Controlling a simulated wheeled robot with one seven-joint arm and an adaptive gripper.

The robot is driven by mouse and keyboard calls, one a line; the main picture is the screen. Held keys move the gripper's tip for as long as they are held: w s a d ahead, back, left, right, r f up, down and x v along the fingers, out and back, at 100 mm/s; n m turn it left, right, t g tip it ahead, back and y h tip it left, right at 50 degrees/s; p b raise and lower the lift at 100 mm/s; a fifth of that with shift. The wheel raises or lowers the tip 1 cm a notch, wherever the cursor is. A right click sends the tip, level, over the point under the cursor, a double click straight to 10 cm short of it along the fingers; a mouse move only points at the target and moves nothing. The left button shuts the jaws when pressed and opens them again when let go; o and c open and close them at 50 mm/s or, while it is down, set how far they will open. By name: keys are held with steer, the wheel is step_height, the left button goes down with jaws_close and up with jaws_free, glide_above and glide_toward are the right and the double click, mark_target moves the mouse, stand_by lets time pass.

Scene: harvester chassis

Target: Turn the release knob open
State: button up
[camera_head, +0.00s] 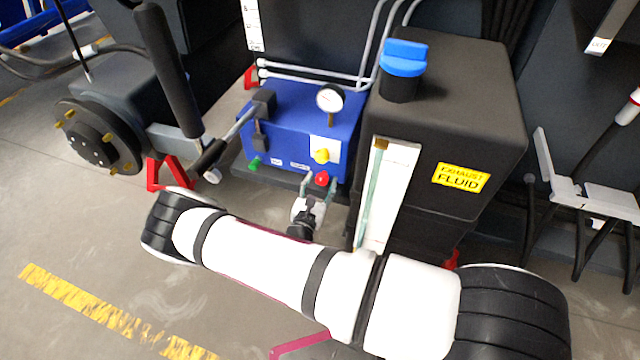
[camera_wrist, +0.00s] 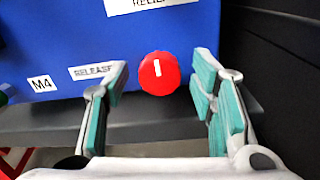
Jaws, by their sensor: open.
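The release knob is a round red knob (camera_wrist: 158,73) with a short white mark, close to vertical in the wrist view. It sits on the lower front of the blue unit (camera_wrist: 60,25), right of a RELEASE label (camera_wrist: 92,71). The red knob also shows in the head view (camera_head: 322,179). My gripper (camera_wrist: 160,92) is open, with one teal-padded finger on each side of the knob. Gaps show between both fingers and the knob in the wrist view. How far the fingertips reach in depth is hard to tell. In the head view my gripper (camera_head: 313,188) is small and partly hidden.
A yellow knob (camera_head: 321,156) and a gauge (camera_head: 330,98) sit above the red knob. A green knob (camera_head: 254,163) and a lever handle (camera_head: 209,157) are to the left. The black exhaust fluid tank (camera_head: 455,115) stands close on the right. Open floor lies at front left.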

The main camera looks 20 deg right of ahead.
steer(key=c, duration=1.1)
steer(key=shift+c, duration=0.2)
